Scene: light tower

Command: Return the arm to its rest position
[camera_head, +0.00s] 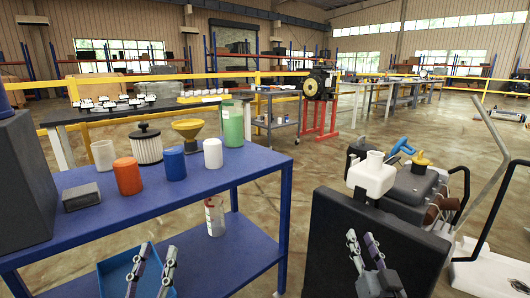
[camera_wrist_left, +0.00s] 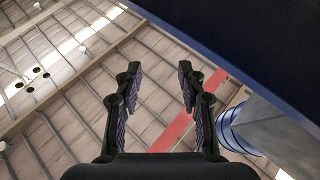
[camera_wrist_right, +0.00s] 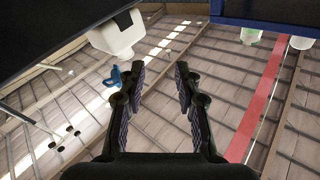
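My left gripper (camera_head: 150,262) points up at the front of the blue table (camera_head: 240,168), over its lower shelf. In the left wrist view its fingers (camera_wrist_left: 159,75) stand apart with nothing between them. My right gripper (camera_head: 364,246) points up in front of a black panel (camera_head: 400,225) right of the table. In the right wrist view its fingers (camera_wrist_right: 160,74) are also apart and empty. Neither gripper touches anything that I can see. The upper parts of both arms are out of view.
The table carries a grey block (camera_head: 81,196), an orange cylinder (camera_head: 128,176), a white filter (camera_head: 146,145), a blue cylinder (camera_head: 174,163), a yellow funnel (camera_head: 187,129) and a green container (camera_head: 233,124). A blue bin (camera_head: 112,275) is below. A white jug (camera_head: 371,176) stands behind the panel.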

